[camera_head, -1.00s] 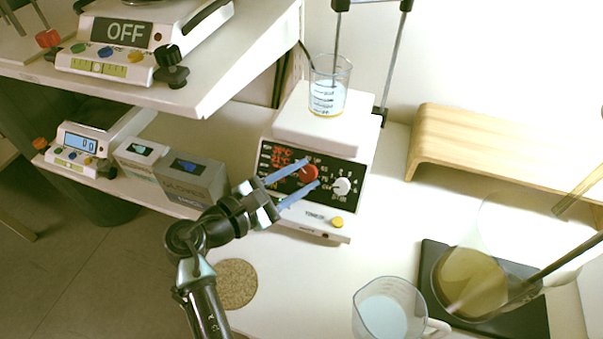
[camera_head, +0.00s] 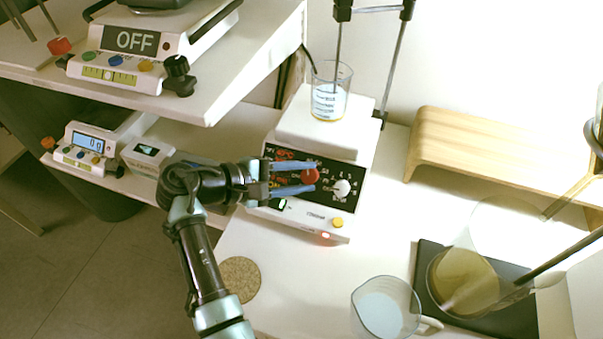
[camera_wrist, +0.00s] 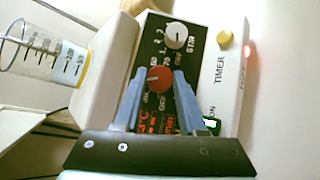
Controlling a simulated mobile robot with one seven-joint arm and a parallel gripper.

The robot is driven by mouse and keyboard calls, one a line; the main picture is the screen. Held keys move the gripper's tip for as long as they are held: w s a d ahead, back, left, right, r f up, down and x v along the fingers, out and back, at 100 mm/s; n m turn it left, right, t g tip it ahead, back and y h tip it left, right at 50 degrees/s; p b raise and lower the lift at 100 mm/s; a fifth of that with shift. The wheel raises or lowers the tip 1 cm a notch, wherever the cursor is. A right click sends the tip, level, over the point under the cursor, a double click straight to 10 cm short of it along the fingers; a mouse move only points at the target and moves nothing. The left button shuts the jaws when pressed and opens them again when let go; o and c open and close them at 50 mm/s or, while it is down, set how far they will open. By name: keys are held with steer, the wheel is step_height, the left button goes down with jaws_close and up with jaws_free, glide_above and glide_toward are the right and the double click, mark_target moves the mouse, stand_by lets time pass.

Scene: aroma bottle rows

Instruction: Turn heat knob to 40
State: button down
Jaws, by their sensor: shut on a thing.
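The heat knob is the red knob (camera_head: 310,176) on the black front panel of the white hotplate stirrer (camera_head: 322,133). In the wrist view the red knob (camera_wrist: 158,79) sits between the blue fingertips, with a pale pointer mark on it. My gripper (camera_head: 312,176) reaches in from the left, its fingers on either side of the red knob and shut on it. The white stir knob (camera_head: 341,188) is to the right, apart from the fingers. The red display digits are partly hidden by my fingers.
A beaker of liquid (camera_head: 330,92) stands on the hotplate. A yellow button (camera_head: 337,222) is below the panel. A wooden stand (camera_head: 480,160) is at right, a measuring jug (camera_head: 385,308) in front, and a shelf with a scale (camera_head: 150,45) at upper left.

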stand_by(0.3)
steer(key=shift+c, duration=2.3)
jaws_free()
steer(key=p+v, duration=0.1)
steer(key=v, duration=1.2)
